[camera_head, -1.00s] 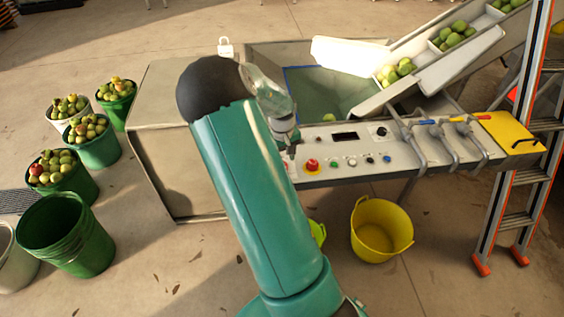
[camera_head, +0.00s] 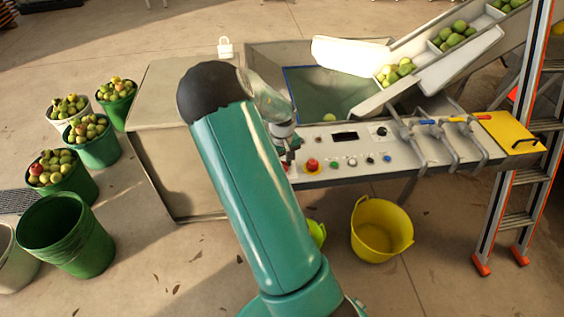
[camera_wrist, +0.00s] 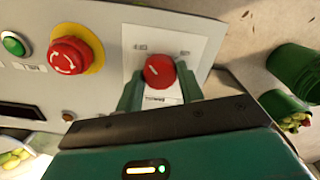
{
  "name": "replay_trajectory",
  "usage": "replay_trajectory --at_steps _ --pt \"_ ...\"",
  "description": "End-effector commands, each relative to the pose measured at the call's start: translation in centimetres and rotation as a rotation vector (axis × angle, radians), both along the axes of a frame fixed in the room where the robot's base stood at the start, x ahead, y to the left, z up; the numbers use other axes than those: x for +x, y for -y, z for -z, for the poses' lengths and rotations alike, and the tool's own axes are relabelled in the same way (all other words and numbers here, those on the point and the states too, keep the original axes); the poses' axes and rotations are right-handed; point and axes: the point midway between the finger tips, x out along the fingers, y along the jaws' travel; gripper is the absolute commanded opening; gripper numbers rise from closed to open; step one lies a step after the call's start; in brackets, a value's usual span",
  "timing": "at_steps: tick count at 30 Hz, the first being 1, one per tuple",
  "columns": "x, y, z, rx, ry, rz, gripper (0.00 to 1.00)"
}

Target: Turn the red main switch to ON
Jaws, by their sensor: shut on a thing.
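The red main switch (camera_wrist: 158,71) is a round red knob with a pale pointer mark, on a white label plate (camera_wrist: 186,46) in the wrist view. My gripper (camera_wrist: 159,82) has one green finger on each side of the knob and is shut on it. The pointer mark lies slanted; the small print beside the knob is too blurred to read. In the head view my gripper (camera_head: 288,158) is at the left end of the control panel (camera_head: 330,176), and my arm hides most of the knob.
A red emergency stop (camera_wrist: 76,56) on a yellow ring sits beside the switch, with a green button (camera_wrist: 13,43) further left. Valve levers (camera_head: 415,140) stand on the right of the panel. Apple buckets (camera_head: 92,140) stand on the left floor; a yellow bucket (camera_head: 381,229) is below the panel.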

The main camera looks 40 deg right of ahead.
Motion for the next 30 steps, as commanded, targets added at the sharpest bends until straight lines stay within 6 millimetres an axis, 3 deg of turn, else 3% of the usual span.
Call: replay_trajectory --at_steps 11,30 --pt "0.08 0.03 -0.10 0.000 0.003 0.187 0.15" --pt "0.09 0.05 -0.14 0.000 0.003 0.784 0.15"
